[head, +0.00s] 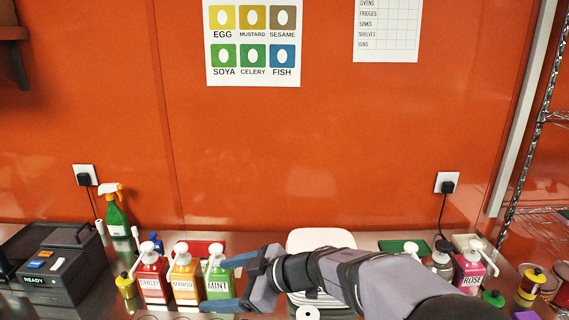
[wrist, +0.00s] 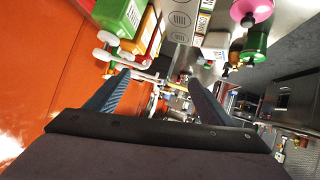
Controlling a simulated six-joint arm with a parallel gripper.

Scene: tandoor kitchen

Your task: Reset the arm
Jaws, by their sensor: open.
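My gripper (head: 215,285) comes in from the right in the head view, with its blue fingers pointing left across the green MINT pump bottle (head: 218,284). The jaws are open. In the wrist view, the two blue fingers are apart (wrist: 159,77) with nothing held between them. The green bottle (wrist: 120,14) is at the upper left there, outside the fingers, with white pump spouts near the left fingertip. I cannot tell whether a finger touches a spout or the bottle.
Orange MANGO (head: 184,284) and red CHILLI (head: 151,283) pump bottles stand left of MINT. A green spray bottle (head: 115,216) and a black READY machine (head: 60,267) are further left. A pink ROSE bottle (head: 469,271) is at the right, near a wire rack (head: 540,120). The orange wall is behind.

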